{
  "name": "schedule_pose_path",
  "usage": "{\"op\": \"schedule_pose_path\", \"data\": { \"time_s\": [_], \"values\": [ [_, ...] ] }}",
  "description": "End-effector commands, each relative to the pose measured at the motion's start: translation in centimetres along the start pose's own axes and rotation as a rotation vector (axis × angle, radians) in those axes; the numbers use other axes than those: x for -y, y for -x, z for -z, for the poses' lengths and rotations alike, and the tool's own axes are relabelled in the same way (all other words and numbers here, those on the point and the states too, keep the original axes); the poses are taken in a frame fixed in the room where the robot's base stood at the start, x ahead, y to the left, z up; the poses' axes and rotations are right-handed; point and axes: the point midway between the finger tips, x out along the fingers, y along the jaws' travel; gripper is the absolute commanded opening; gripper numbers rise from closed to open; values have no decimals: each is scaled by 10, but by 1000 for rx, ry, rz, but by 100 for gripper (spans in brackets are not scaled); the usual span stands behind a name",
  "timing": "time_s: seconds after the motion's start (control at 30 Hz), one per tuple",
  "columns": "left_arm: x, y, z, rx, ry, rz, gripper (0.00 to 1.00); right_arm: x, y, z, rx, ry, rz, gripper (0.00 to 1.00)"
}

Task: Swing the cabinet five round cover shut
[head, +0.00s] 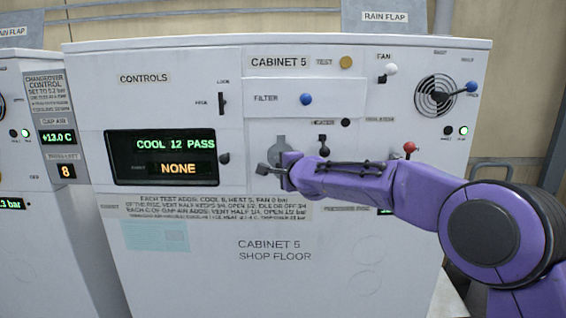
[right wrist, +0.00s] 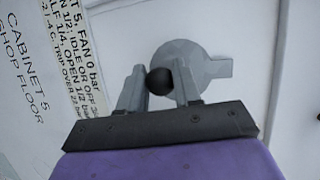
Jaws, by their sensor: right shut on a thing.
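The round cover on cabinet five is a grey disc with a tab. In the head view its upper part (head: 279,147) shows above my right gripper, and the rest is hidden behind it. The right wrist view shows the disc (right wrist: 203,64) behind the fingers, with its tab pointing right. My right gripper (head: 272,175) is at the cabinet front. In the right wrist view its two fingers are shut on a black round knob (right wrist: 159,81) in front of the disc. I cannot tell how far the cover is swung. My left gripper is not in view.
Another cabinet (head: 18,235) stands at left.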

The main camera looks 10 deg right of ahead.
Motion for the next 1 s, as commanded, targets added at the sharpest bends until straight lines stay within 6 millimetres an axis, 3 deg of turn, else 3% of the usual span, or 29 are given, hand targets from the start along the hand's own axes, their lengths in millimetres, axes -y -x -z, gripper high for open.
{"op": "schedule_pose_path", "data": {
  "time_s": [0.5, 0.53, 0.57, 0.87, 1.0],
  "values": [
    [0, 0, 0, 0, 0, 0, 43, 0, 0, 2, -5, 19, -7, 0],
    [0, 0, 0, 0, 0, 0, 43, 0, 0, 2, -5, 19, -7, 36],
    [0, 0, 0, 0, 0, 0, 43, 0, 0, 2, -5, 19, -8, 42],
    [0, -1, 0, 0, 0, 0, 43, 0, 2, 1, -3, 18, -7, 42],
    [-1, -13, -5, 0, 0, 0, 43, -2, 20, 2, -4, 16, -4, 42]
  ]
}}
